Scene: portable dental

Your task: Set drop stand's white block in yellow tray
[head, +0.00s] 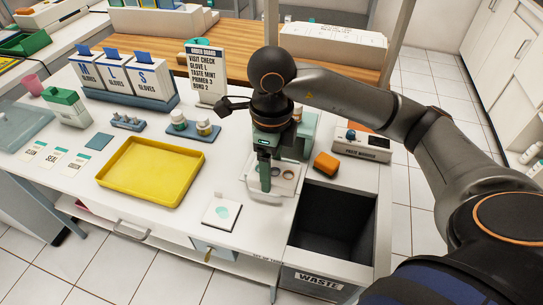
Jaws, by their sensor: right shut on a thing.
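The yellow tray (152,197) lies flat and empty on the white counter, left of centre. The white drop stand (286,187), with round wells in its top, stands to its right near the waste opening. My right gripper (265,182) points down at this stand and is shut on a small piece there, which seems to be the white block. The fingers largely hide the piece, and I cannot tell whether it is clear of the stand. My left gripper is not in view.
A white pad (221,212) with a pale green patch lies between tray and stand. The waste bin opening (331,225) is at right, with an orange block (326,163) behind it. Small bottles in a blue holder (205,136) and glove boxes (125,75) stand behind the tray.

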